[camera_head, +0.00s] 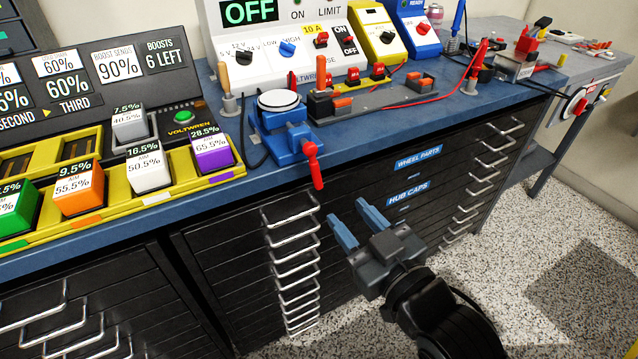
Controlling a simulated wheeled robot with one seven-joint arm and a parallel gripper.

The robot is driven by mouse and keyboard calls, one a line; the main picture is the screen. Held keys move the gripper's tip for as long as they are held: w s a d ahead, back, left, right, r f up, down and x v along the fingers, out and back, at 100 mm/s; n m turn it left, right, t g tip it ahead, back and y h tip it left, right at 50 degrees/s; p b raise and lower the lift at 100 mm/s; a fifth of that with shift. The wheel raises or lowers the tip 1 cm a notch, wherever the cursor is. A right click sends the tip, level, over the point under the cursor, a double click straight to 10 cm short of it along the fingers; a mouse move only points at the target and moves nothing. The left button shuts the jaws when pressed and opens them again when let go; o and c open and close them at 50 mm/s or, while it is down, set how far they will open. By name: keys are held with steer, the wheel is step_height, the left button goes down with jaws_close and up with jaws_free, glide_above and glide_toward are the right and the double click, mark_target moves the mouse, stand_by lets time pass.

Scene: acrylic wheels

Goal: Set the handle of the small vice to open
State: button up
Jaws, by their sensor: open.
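The small vice (280,138) is blue and sits at the front edge of the blue workbench, with a round white disc (278,101) on its top. Its red handle (314,164) is on the front, hangs past the bench edge and tilts slightly. My gripper (359,223) is in front of the drawers, below and to the right of the handle. Its two blue fingers are apart and empty, pointing up and left towards the bench. The gripper does not touch the vice or the handle.
A yellow tray of coloured blocks (150,172) stands left of the vice. A white power supply (292,60) marked OFF stands behind it, with red cables to the right. Drawer handles (290,216) stick out below the bench. The speckled floor (560,230) at right is clear.

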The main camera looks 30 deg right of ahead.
mark_target(317, 172)
steer(key=shift+w+r, duration=0.15)
steer(key=shift+w, duration=1.65)
steer(key=shift+w+r, duration=0.15)
steer(key=shift+w, duration=1.7)
steer(key=shift+w+r, duration=0.15)
steer(key=shift+w, duration=1.65)
steer(key=shift+c, duration=0.2)
jaws_close()
